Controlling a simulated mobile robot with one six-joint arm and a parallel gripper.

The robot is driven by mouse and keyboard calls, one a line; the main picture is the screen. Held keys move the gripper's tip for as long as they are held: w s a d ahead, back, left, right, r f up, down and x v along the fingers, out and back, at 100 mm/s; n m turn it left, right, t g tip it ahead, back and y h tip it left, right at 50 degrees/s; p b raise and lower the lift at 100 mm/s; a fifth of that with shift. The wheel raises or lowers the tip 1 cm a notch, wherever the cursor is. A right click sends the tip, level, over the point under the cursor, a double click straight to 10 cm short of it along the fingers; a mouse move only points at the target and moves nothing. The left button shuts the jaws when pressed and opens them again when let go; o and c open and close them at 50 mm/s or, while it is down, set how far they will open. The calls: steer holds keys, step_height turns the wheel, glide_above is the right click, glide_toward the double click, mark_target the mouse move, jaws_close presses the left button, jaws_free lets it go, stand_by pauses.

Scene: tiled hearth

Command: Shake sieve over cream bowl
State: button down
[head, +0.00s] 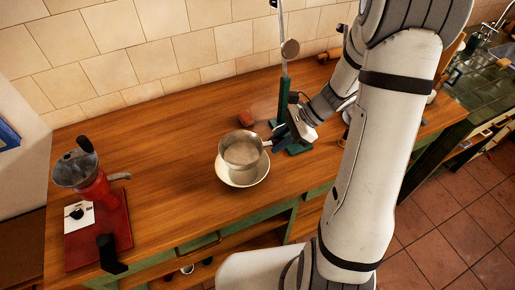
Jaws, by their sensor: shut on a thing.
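The sieve (241,149) is a round metal piece with a short dark handle, held over the cream bowl (243,180). The bowl stands on the wooden counter, and its pale rim shows below and around the sieve. Most of the bowl's inside is hidden by the sieve. My gripper (280,138) is to the right of the bowl and is shut on the sieve's handle. The fingertips are small and dark in this view. I cannot tell whether the sieve touches the bowl or what it holds.
A green stand (284,98) with a tall rod is close behind my gripper. A small reddish-brown object (245,118) lies behind the bowl. The counter (165,150) between grinder and bowl is clear.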

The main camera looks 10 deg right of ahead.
mark_target(279, 140)
steer(key=shift+r+p, duration=1.7)
steer(key=shift+r, duration=0.65)
steer(key=shift+f, duration=0.2)
